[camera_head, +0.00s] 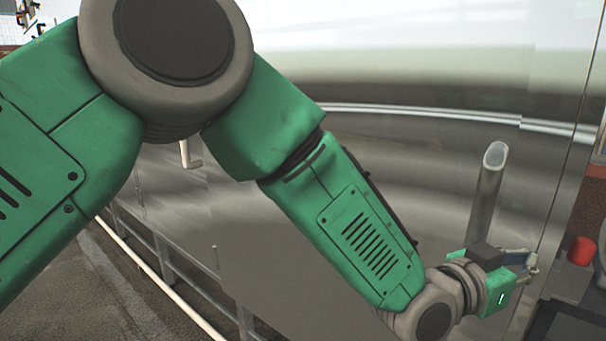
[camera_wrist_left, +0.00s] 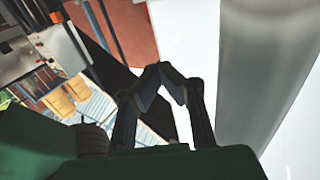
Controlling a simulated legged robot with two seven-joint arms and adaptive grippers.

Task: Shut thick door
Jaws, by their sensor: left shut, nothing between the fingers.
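The thick door (camera_head: 420,140) appears as a large, shiny metal surface filling much of the head view. A slanted metal tube with an open top, which looks like its handle (camera_head: 487,195), stands out near its right side. My left arm reaches across the front of the door. My left gripper (camera_head: 533,262) is just right of the tube's lower part, near the door's right edge. In the left wrist view its fingers (camera_wrist_left: 164,72) are shut and empty, with a broad grey metal bar (camera_wrist_left: 268,70) to their right. Contact cannot be told. My right gripper is out of view.
A red button-like part (camera_head: 581,250) sits on dark equipment at the right, past the door's edge. A pale rail (camera_head: 165,285) runs along the floor at lower left. Shelving with orange items (camera_wrist_left: 62,98) shows at left in the wrist view.

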